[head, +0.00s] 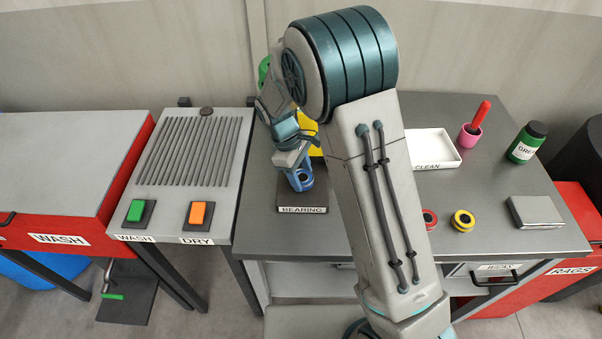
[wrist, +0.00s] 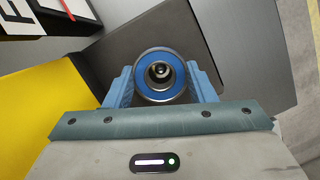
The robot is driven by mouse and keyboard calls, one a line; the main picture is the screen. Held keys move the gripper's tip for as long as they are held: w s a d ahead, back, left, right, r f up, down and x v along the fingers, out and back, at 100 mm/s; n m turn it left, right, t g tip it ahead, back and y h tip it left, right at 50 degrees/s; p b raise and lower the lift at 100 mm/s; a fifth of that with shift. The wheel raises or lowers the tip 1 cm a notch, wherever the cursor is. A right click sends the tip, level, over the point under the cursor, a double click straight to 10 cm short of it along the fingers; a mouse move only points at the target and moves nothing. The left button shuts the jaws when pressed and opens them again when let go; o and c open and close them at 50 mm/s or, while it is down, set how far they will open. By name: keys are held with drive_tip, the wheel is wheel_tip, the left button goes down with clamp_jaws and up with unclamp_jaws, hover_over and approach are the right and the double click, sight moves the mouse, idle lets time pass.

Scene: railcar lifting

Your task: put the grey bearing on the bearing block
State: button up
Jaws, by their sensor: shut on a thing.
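My gripper (head: 301,181) is shut on a ring-shaped bearing (wrist: 160,76) with grey metal rims and a blue face. In the wrist view the blue fingers flank the bearing, and something round and metallic shows inside its bore. The dark bearing block (head: 289,197), labelled BEARING, stands on the grey bench at the left. My gripper with the bearing is over this block in the head view. I cannot tell whether the bearing touches the block or any post on it.
A yellow object (head: 312,122) stands close behind the block. A red-faced bearing (head: 429,219) and a yellow one (head: 463,220) lie on the bench (head: 500,180) to the right. Behind them are a white CLEAN tray (head: 447,137), a brush in a pink cup (head: 469,136) and a green bottle (head: 527,142).

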drive_tip(key=shift+f, duration=0.6)
drive_tip(key=shift+f, duration=0.25)
drive_tip(key=o, duration=1.2)
drive_tip(key=shift+r, duration=0.1)
drive_tip(key=shift+c, duration=0.2)
drive_tip(key=shift+r, duration=0.1)
